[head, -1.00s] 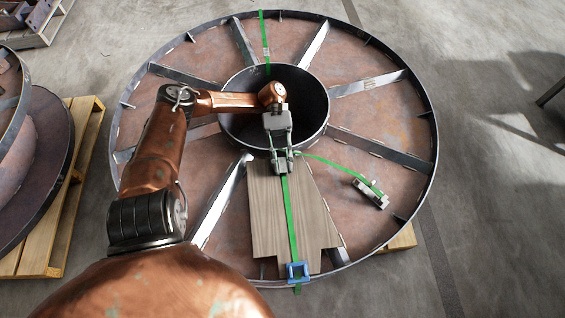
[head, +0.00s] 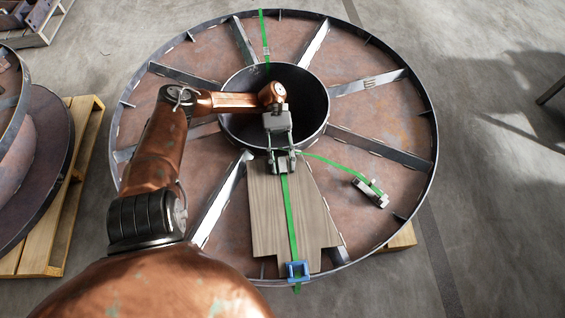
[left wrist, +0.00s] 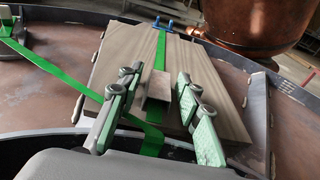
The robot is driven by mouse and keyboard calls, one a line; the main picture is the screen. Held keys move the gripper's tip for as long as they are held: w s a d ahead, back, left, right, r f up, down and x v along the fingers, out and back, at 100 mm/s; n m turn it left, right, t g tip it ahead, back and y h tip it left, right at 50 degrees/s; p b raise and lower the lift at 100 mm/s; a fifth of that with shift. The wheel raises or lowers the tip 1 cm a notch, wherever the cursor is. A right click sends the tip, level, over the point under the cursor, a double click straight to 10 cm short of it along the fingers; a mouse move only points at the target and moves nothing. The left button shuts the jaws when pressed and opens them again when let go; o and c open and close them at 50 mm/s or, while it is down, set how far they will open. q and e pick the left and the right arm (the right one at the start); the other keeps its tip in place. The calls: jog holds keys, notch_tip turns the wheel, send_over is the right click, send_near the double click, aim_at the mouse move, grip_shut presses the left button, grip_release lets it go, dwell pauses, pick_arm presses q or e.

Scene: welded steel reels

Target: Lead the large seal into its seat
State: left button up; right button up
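A small metal piece, which looks like the large seal (left wrist: 155,92), sits on the green strap over the wooden board (left wrist: 115,60) in the left wrist view. In the head view a dark block, seemingly the same piece, shows at the board's upper end near the hub rim. My left gripper (left wrist: 158,115) is open, with one green-padded finger on each side of the seal and gaps visible. In the head view my left gripper (head: 281,155) hangs over the hub's front rim. No separate seat can be made out. My right gripper is not in view.
The steel reel (head: 432,130) has radial ribs and a raised hub (head: 322,100). A blue clamp (head: 297,271) sits on the strap at the board's lower end. A metal tool (head: 370,192) lies at right on a strap end. A pallet (head: 40,255) stands at left.

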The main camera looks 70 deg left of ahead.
aim_at(282, 158)
pick_arm(q)
jog(key=shift+w+a+b, duration=0.1)
jog(key=shift+a+b, duration=0.25)
jog(key=shift+a, duration=0.15)
jog(key=shift+w+a+r, duration=0.1)
jog(key=shift+a, duration=0.25)
jog(key=shift+w+a+r+b, duration=0.1)
jog(key=shift+w+a+b, duration=0.1)
jog(key=shift+a+b, duration=0.45)
jog(key=shift+a+r, duration=0.1)
jog(key=shift+a, duration=0.1)
jog(key=shift+o, duration=0.2)
jog(key=o, duration=0.5)
jog(key=shift+o, duration=0.2)
jog(key=o, duration=0.3)
jog(key=shift+o, duration=0.4)
